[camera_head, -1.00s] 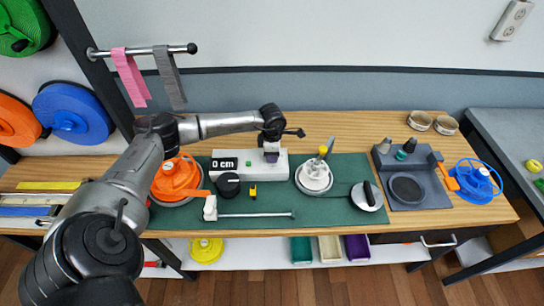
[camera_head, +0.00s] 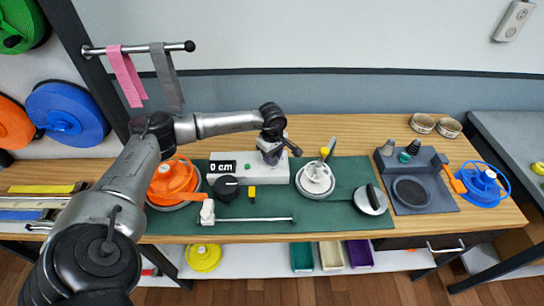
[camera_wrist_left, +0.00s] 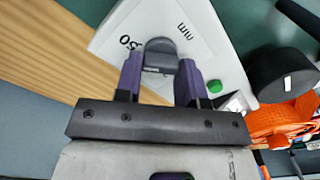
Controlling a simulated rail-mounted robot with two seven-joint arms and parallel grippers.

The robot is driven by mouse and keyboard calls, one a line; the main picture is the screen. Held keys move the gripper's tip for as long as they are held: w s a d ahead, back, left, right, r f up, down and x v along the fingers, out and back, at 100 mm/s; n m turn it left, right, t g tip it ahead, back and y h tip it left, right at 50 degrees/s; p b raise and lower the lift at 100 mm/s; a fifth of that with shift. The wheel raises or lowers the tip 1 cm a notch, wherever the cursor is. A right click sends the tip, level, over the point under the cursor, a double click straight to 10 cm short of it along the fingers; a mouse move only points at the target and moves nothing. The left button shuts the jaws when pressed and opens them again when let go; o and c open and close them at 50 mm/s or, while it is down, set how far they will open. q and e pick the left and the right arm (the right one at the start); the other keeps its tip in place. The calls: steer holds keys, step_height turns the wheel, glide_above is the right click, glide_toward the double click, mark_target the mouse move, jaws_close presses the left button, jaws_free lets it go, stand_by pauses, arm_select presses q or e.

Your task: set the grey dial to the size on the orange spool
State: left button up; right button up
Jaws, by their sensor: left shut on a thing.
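The grey dial (camera_wrist_left: 160,52) sits on top of a white box (camera_head: 240,176) whose display reads "0 cm". My left gripper (camera_wrist_left: 160,68) is shut on the dial, with one purple finger on each side of it. In the head view my left gripper (camera_head: 270,155) hides the dial. The dial face shows "mm" and a number partly covered by the finger. The orange spool (camera_head: 170,180) lies at the left end of the green mat; no size can be read on it. It shows only partly in the wrist view (camera_wrist_left: 285,118). My right gripper is not in view.
A black knob (camera_head: 226,187) and a white-handled rod (camera_head: 250,219) are in front of the box. A white reel (camera_head: 315,181) stands to its right, with a round lidded disc (camera_head: 371,198) beyond. A green button (camera_wrist_left: 214,86) is beside the dial. A grey station (camera_head: 410,180) stands at the right.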

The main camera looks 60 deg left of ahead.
arm_select(q)
steer(key=shift+m, duration=0.6)
steer(key=shift+w+r, duration=0.1)
steer(key=o, duration=0.9)
steer(key=shift+o, duration=0.2)
step_height(320, 180, up, 14)
steer(key=shift+p, duration=0.4)
stand_by(0.4)
